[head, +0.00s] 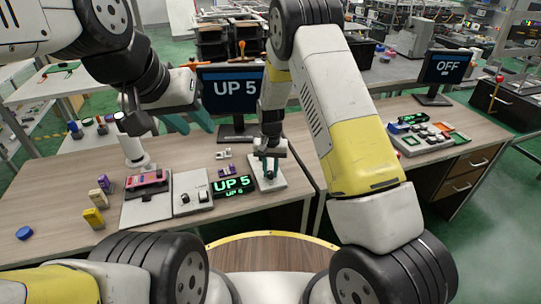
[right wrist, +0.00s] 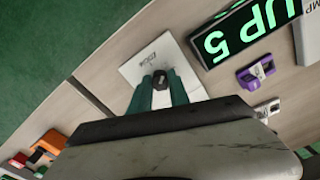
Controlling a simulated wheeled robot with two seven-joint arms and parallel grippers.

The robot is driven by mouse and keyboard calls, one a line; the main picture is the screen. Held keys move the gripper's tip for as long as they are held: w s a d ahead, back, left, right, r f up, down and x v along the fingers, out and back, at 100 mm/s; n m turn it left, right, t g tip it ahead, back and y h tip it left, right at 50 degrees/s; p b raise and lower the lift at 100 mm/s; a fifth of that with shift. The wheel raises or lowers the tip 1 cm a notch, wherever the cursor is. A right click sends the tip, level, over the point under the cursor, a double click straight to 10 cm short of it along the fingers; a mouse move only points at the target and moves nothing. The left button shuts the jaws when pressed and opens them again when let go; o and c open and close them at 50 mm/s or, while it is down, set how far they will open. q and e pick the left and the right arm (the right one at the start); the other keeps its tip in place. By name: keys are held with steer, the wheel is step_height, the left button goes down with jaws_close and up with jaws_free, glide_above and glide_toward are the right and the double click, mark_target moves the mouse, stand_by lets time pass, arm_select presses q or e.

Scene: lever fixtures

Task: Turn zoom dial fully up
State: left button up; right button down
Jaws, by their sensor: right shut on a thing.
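The zoom dial (right wrist: 160,80) is a small dark knob on a white plate (right wrist: 188,60) in the right wrist view; the plate also shows in the head view (head: 266,184). My right gripper (right wrist: 160,92) has its teal fingers on both sides of the knob and is shut on it. In the head view my right gripper (head: 269,170) points down over the plate and hides most of the knob. A monitor (head: 235,89) and a small green display (head: 233,186) both read "UP 5". My left gripper (head: 188,121) is open and empty above the table, left of the monitor.
White fixture plates with a switch (head: 192,193) and a red-purple device (head: 147,181) lie left of the display. Yellow blocks (head: 94,217) stand further left. A purple block (right wrist: 256,72) lies near the display. A second monitor (head: 447,67) reads "OFF" on the right desk.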

mark_target(270, 172)
steer(key=m, duration=0.3)
steer(key=shift+w+m, duration=0.1)
steer(key=shift+m, duration=2.1)
steer(key=c, duration=1.2)
jaws_free()
steer(key=shift+c, duration=0.2)
step_height(270, 172, up, 8)
steer(key=shift+f, duration=0.1)
